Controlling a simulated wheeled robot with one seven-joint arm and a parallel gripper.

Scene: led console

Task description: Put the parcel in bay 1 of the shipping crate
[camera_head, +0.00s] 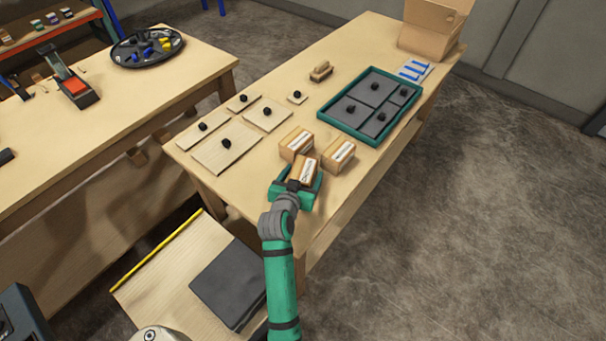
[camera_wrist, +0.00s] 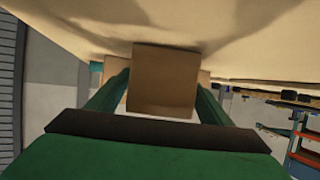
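Three brown parcels with white labels are on or over the near part of the table. One parcel (camera_head: 304,169) is between the fingers of my gripper (camera_head: 298,185) and looks tilted. In the wrist view this parcel (camera_wrist: 164,82) fills the gap between the green fingers (camera_wrist: 164,95), which appear to touch its sides. The second parcel (camera_head: 296,142) is just behind it and the third parcel (camera_head: 339,154) is to its right. A teal-rimmed crate (camera_head: 361,136) has dark compartments, each with a black knob. I cannot read any bay number.
Several wooden panels (camera_head: 226,150) with black knobs lie left of the parcels. A small wooden block (camera_head: 321,71) lies behind them. An open cardboard box (camera_head: 432,26) and a blue-marked card (camera_head: 415,70) are at the far end. Another table (camera_head: 160,92) stands left.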

